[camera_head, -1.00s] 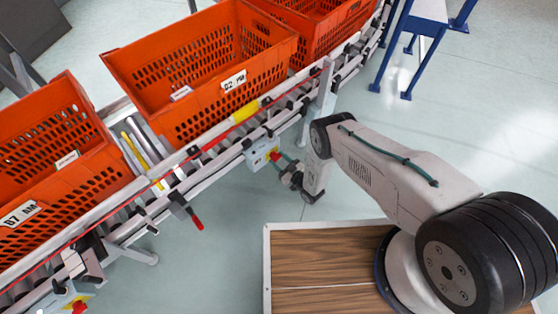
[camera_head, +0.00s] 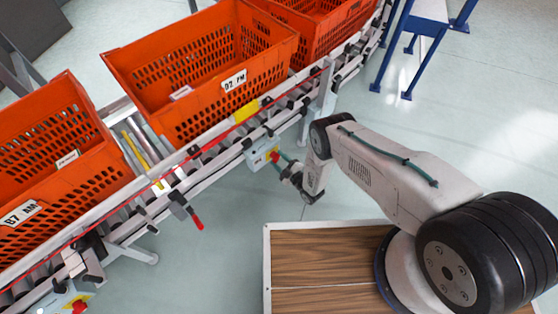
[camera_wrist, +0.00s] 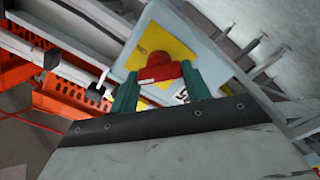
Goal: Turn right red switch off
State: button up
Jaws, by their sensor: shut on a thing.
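The right red switch (camera_wrist: 160,67) is a red knob on a yellow plate of a pale box (camera_head: 260,152) fixed to the conveyor's side rail. In the wrist view my gripper (camera_wrist: 157,82) has its two green fingers on either side of the red knob, shut on it. In the head view my gripper (camera_head: 282,162) reaches the box from the right, and its fingertips partly hide the knob. Another red switch (camera_head: 79,306) on a yellow plate shows at the bottom left, away from my gripper.
Orange totes (camera_head: 200,75) stand on the roller conveyor (camera_head: 190,165). A red-tipped lever (camera_head: 197,222) hangs from the rail left of the switch box. A blue-legged stand (camera_head: 408,62) is at the top right. The floor between conveyor and wooden platform (camera_head: 330,260) is clear.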

jog(key=n, duration=0.4)
jog(key=shift+n, duration=0.3)
jog(key=shift+f+n, duration=0.1)
jog(key=shift+n, duration=1.5)
jog(key=shift+o, duration=0.2)
jog(key=shift+n, duration=0.3)
jog(key=o, duration=1)
jog(key=shift+c, duration=0.2)
jog(key=v, duration=0.7)
jog(key=shift+s+d, duration=0.25)
